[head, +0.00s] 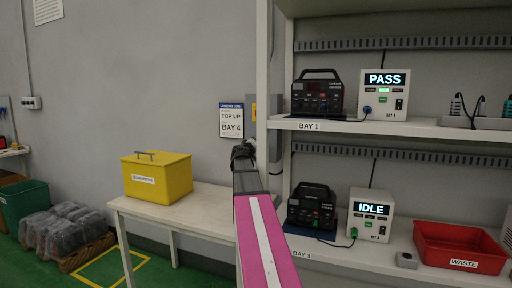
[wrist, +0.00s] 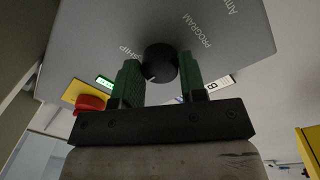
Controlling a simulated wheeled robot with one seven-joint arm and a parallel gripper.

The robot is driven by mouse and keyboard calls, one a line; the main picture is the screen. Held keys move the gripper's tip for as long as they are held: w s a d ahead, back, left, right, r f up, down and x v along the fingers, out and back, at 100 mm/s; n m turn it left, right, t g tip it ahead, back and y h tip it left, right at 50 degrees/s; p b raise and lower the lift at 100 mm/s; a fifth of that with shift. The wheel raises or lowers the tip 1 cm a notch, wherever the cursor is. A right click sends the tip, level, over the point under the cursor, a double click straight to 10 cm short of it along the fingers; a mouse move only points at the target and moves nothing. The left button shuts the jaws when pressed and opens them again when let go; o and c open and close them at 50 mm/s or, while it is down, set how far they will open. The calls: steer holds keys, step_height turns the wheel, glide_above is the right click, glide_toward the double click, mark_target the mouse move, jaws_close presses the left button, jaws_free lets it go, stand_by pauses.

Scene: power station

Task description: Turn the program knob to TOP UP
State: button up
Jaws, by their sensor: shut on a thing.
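The program knob (wrist: 160,62) is round and black, on a grey panel (wrist: 105,35) lettered PROGRAM in the wrist view. My gripper (wrist: 161,82) has its green-padded fingers on either side of the knob and is shut on it. Other white lettering beside the knob is partly covered by a finger, and the knob's pointer cannot be made out. In the head view my gripper (head: 243,152) is in front of the wall beside the shelf, and the knob is hidden. A wall sign (head: 231,121) reads TOP UP, BAY 4.
A red button (wrist: 91,103) on a yellow plate is close to the left finger in the wrist view. A shelf rack with chargers and testers reading PASS (head: 383,95) and IDLE (head: 371,215) stands right. A yellow box (head: 157,178) sits on a table (head: 205,207) left.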

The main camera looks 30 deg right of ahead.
steer(key=o, duration=0.9)
steer(key=shift+a, duration=0.1)
steer(key=v, duration=1)
steer(key=shift+s+a, duration=0.25)
